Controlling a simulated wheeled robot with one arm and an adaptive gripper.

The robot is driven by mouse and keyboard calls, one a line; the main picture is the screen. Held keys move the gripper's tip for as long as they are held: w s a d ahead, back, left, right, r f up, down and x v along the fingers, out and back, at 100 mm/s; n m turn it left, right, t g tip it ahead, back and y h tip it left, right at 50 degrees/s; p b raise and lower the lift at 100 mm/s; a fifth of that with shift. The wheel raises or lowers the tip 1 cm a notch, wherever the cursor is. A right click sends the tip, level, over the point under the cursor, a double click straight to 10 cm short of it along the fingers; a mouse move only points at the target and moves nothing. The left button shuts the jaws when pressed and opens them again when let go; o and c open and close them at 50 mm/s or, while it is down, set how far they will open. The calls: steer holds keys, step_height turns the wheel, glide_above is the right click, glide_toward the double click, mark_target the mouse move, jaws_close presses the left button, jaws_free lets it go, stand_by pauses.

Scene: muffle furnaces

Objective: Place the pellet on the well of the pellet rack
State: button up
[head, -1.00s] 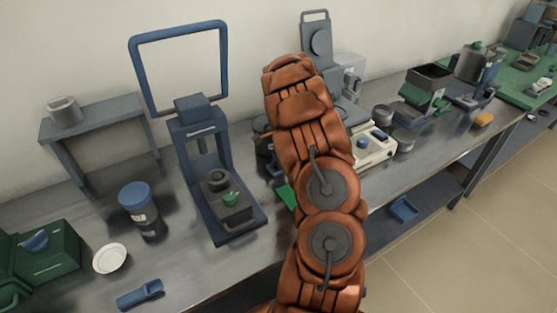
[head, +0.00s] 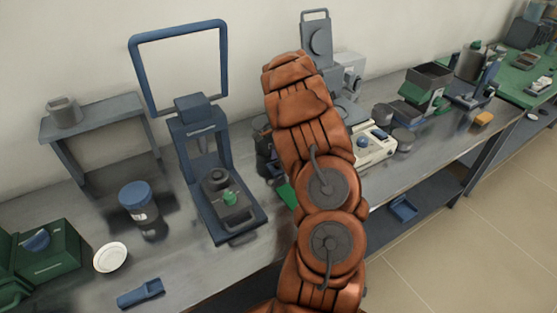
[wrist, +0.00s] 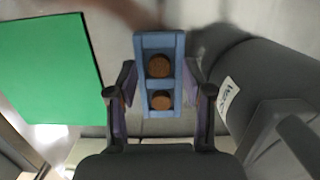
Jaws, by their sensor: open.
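In the wrist view a small blue rack (wrist: 177,42) shows two square cells, one behind the other. Each cell has a brown round disc in it, a far disc (wrist: 159,66) and a near disc (wrist: 161,99); I cannot tell which are pellets and which are bare wells. My gripper (wrist: 163,97) is open, with a dark finger on each side of the near half of the rack. I cannot tell whether the fingers touch the rack. In the head view my arm hides the gripper and the rack.
A green mat (wrist: 45,70) lies left of the rack, and a dark labelled cylinder (wrist: 265,75) stands close on its right. In the head view a blue press (head: 210,180) stands left of my arm, with a blue-lidded jar (head: 138,205) and a white dish (head: 110,258) farther left.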

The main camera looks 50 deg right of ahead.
step_height(320, 180, up, 12)
steer(key=d+b, duration=0.2)
steer(key=b, duration=0.1)
steer(key=s+a+r+n+g, duration=0.15)
steer(key=a+r+n, duration=0.3)
steer(key=a, duration=0.85)
steer(key=s+a+r+n+h, duration=0.15)
steer(key=s+a+n, duration=0.45)
steer(key=a, duration=0.8)
steer(key=s+a+f+n, duration=0.1)
steer(key=s+a+n, duration=0.4)
steer(key=s, duration=0.5)
steer(key=s+a+f+n, duration=0.2)
steer(key=s+a+n, duration=0.4)
steer(key=s+a, duration=0.3)
steer(key=shift+s+a+f+g, duration=0.3)
steer(key=shift+s+g, duration=0.15)
steer(key=shift+s, duration=0.15)
